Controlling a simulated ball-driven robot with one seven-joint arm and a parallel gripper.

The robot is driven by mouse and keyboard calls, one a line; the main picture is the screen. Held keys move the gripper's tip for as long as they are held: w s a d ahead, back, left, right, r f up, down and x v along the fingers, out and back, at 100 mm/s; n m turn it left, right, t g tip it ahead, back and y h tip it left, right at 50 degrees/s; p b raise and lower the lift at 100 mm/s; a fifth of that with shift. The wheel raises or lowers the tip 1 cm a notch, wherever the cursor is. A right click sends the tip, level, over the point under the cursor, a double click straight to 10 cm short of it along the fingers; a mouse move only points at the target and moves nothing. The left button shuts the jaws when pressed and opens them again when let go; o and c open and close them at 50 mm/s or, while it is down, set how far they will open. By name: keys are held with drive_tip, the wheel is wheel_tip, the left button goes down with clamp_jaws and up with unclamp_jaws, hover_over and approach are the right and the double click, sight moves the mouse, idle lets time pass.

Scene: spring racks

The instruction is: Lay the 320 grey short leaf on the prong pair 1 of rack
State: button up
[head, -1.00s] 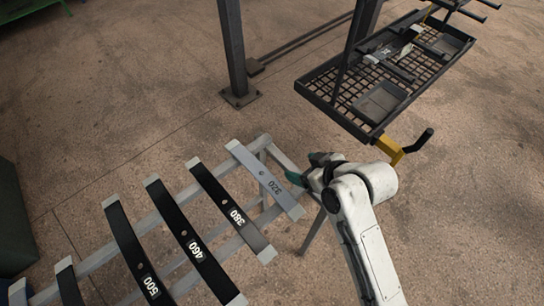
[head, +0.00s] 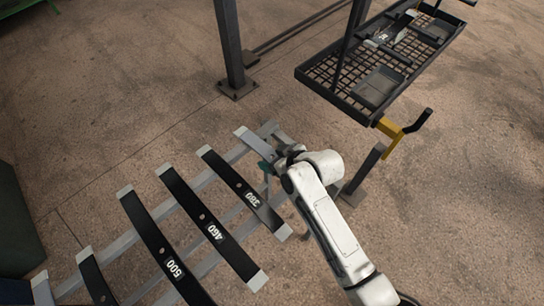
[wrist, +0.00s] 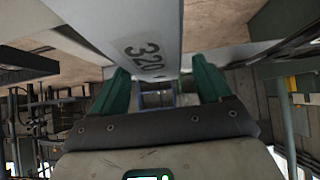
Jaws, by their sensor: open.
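The 320 grey short leaf (head: 257,145) lies across the rails at the right end of the leaf stand, its far end showing and the rest hidden behind my gripper and arm. In the wrist view, the leaf (wrist: 120,20) bears the number 320 and its near end reaches between the two teal fingers. My gripper (wrist: 160,72) is open, one finger on each side of the leaf; contact cannot be told. In the head view, my gripper (head: 268,163) is at the leaf, mostly hidden by my arm. I cannot make out a numbered prong pair.
Black leaves marked 380 (head: 233,182), 460 (head: 200,210) and 500 (head: 160,235) lie to the left on the stand's grey rails (head: 122,245). A black mesh tray (head: 345,85) with a yellow bracket (head: 390,132) stands upper right. A dark post (head: 229,45) rises behind. Open floor lies between.

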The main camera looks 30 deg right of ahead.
drive_tip(key=shift+c, duration=0.2)
clamp_jaws()
idle(0.6)
drive_tip(key=shift+w, duration=0.1)
